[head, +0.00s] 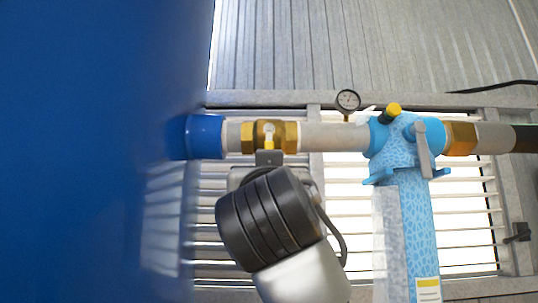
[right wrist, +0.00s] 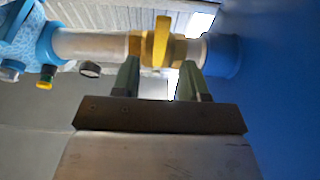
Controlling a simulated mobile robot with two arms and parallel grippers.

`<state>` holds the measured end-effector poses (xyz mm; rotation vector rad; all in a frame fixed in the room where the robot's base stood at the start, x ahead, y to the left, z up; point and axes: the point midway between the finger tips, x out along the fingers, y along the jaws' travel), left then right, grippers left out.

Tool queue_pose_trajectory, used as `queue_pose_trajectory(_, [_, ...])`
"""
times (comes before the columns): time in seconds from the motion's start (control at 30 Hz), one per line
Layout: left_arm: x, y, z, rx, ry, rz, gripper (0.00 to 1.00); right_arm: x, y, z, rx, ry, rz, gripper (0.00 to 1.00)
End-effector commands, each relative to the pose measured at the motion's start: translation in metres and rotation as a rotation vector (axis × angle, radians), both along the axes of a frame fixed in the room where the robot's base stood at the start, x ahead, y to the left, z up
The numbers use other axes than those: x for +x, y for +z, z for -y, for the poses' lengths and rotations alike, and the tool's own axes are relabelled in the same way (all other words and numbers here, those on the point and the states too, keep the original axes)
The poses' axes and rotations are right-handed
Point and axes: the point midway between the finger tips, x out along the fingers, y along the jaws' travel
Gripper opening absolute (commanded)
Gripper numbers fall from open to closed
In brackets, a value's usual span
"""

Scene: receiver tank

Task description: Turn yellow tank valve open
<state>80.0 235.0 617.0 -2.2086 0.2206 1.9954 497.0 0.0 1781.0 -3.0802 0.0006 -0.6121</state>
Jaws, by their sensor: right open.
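The yellow tank valve handle (head: 269,141) sits on a brass valve body (head: 290,136) in the pipe beside the blue tank (head: 90,130). In the right wrist view the yellow handle (right wrist: 161,42) stands crosswise to the pipe. My right gripper (right wrist: 157,70) is open, its two greenish fingers apart just below the handle, with the handle's lower end near the gap between them. I cannot tell if they touch it. In the head view my right gripper (head: 269,158) is just below the valve, its fingers largely hidden by the wrist. My left gripper is not in view.
A grey pipe (head: 335,137) runs right to a light-blue patterned filter housing (head: 405,215) with a grey lever (head: 422,150). A pressure gauge (head: 347,101) stands above the pipe. The blue tank closes off the left side. A louvered window (head: 470,225) is behind.

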Motion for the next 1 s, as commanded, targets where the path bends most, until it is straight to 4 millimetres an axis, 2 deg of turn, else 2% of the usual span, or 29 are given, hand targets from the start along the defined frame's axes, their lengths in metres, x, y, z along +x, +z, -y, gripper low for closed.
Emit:
queue_pose_trajectory(0.03, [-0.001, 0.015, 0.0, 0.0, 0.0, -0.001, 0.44, 0.011, 0.011, 0.0, -0.003, -0.003, -0.004, 0.44])
queue_pose_trajectory(0.1, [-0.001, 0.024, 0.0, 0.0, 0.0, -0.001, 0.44, 0.023, 0.016, 0.0, -0.002, -0.003, -0.003, 0.44])
queue_pose_trajectory(0.33, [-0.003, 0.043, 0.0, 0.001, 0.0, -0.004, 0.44, 0.054, 0.026, 0.0, -0.002, -0.002, -0.002, 0.44])
queue_pose_trajectory(0.5, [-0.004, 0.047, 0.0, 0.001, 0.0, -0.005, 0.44, 0.063, 0.027, 0.0, -0.001, -0.002, -0.002, 0.44])
queue_pose_trajectory(0.77, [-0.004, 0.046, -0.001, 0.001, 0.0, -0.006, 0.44, 0.063, 0.026, 0.0, -0.001, 0.0, -0.001, 0.44])
queue_pose_trajectory(1.0, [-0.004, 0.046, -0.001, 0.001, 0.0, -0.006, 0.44, 0.063, 0.026, 0.0, -0.001, 0.0, -0.001, 0.07])
